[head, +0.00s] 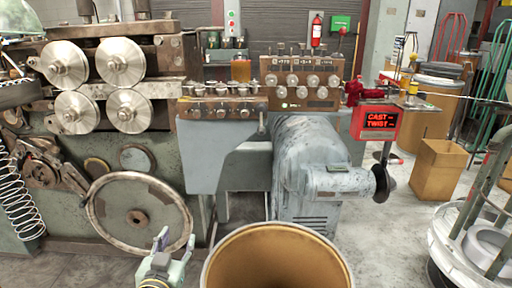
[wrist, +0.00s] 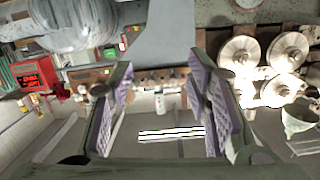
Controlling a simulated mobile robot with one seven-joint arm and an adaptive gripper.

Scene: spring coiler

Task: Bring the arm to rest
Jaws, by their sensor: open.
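My gripper (head: 174,243) shows at the bottom of the head view, left of a large open drum. Its jaws are apart. In the wrist view the two padded fingers of my gripper (wrist: 160,108) stand well apart with nothing between them. The wrist view is upside down and looks toward the machine and the ceiling. The spring coiler shows in the head view with metal feed rollers (head: 119,61) at the upper left and a grey motor (head: 312,165) in the middle.
The brown drum (head: 276,262) stands close on the right of my gripper. A handwheel (head: 138,215) is just behind it. A red display (head: 379,121), a cardboard box (head: 438,170) and a round wire stand (head: 455,262) are to the right. Bare floor (head: 385,235) lies between drum and stand.

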